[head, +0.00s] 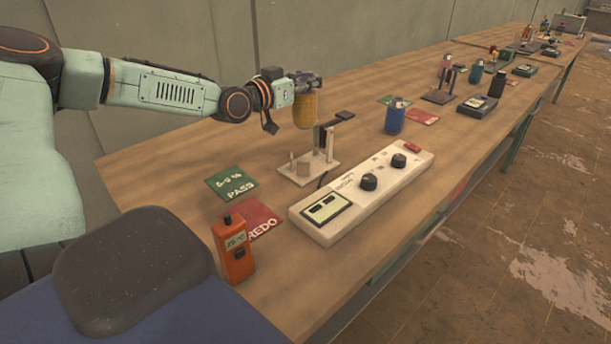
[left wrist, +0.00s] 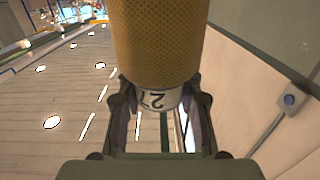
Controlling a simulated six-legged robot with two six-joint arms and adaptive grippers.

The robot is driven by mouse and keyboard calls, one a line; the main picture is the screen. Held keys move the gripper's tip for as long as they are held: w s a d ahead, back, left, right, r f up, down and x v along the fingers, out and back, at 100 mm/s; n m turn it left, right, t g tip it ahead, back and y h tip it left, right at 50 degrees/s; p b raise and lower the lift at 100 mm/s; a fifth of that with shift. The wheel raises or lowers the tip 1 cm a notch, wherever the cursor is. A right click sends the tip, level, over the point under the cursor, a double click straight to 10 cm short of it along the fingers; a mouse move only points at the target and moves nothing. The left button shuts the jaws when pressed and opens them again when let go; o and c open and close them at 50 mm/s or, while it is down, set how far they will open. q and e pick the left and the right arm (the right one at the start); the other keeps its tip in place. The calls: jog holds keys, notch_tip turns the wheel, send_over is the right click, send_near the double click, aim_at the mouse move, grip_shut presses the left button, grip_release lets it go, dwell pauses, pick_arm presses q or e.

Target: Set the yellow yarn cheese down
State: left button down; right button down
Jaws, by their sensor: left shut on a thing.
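The yellow yarn cheese (head: 305,111) hangs upright from my left gripper (head: 303,83), over the bench near the back wall. In the left wrist view the cheese (left wrist: 160,40) fills the top middle. The fingers of my left gripper (left wrist: 160,108) are shut around its end, where a white band has an upside-down 2. My right gripper is not in view.
A green PASS card (head: 230,183) and a red REDO card (head: 251,222) lie left of the white control box (head: 360,190). An orange meter (head: 233,250) stands in front. A blue cup (head: 395,117) stands behind the box. Bare wood shows left of the stand.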

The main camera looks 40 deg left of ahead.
aim_at(310, 127)
pick_arm(q)
jog(key=shift+w+f, duration=0.1)
jog(key=shift+f, duration=0.4)
jog(key=shift+w+d+f, duration=0.1)
jog(key=shift+d+f, duration=0.15)
jog(key=shift+f, duration=0.35)
notch_tip(310, 127, down, 6)
jog(key=b, duration=0.3)
jog(key=shift+a+r, duration=0.1)
jog(key=shift+r, duration=0.05)
jog(key=shift+f, duration=0.5)
notch_tip(310, 127, down, 3)
jog(key=shift+r+b, duration=0.15)
jog(key=shift+b, duration=0.95)
jog(key=shift+f, duration=0.35)
jog(key=shift+f, duration=0.1)
